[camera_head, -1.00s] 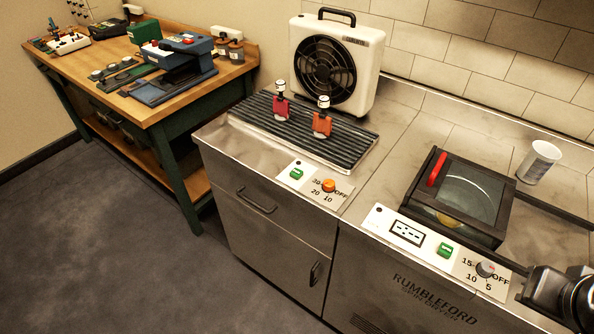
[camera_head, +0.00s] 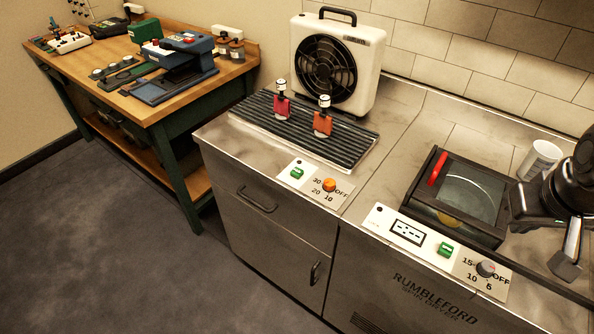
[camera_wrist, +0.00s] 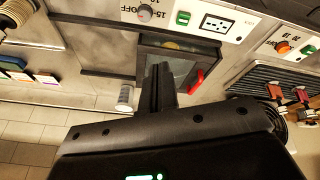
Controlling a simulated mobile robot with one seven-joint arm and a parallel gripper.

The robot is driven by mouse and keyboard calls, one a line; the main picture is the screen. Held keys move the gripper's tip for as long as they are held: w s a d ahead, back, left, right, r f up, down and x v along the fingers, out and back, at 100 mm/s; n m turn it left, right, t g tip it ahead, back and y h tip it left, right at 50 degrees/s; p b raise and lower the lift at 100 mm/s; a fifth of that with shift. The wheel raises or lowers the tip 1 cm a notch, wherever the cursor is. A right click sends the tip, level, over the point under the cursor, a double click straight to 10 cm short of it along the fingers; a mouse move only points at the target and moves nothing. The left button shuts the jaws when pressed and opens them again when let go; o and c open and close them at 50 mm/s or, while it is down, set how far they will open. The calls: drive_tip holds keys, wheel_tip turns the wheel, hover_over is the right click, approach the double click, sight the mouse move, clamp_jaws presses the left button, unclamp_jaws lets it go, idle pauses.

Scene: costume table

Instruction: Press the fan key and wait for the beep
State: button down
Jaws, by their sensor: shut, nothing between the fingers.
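The white fan (camera_head: 337,60) with a black round grille stands at the back of the steel counter. In front of it a white control plate carries a green key (camera_head: 297,173) and an orange dial (camera_head: 329,185). In the wrist view the same green key (camera_wrist: 305,50) and orange dial (camera_wrist: 283,47) show at the right edge. A second green key (camera_head: 445,249) is on the plate before the dark lidded box. My gripper (camera_head: 566,262) is at the right of the counter, far from the fan's plate. In the wrist view its fingers (camera_wrist: 160,90) are together and empty.
Two small bottles, pink (camera_head: 281,105) and orange (camera_head: 322,122), stand on the ribbed black mat (camera_head: 345,150). The dark box (camera_head: 470,195) with a red handle (camera_head: 437,168) and a white cup (camera_head: 539,161) are near my arm. A wooden workbench (camera_head: 120,99) stands left.

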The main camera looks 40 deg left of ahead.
drive_tip(key=w+a+f+n+h, duration=0.1)
drive_tip(key=w+a+n, duration=0.4)
drive_tip(key=w+a, duration=0.4)
drive_tip(key=n+t+h, duration=0.3)
drive_tip(key=n+t, duration=0.1)
drive_tip(key=n, duration=0.8)
hover_over(293, 172)
wheel_tip(293, 172, down, 8)
drive_tip(key=shift+f, duration=0.2)
drive_tip(key=shift+f, duration=0.1)
drive_tip(key=shift+f, duration=4.35)
drive_tip(key=shift+f, duration=0.15)
drive_tip(key=shift+f, duration=0.25)
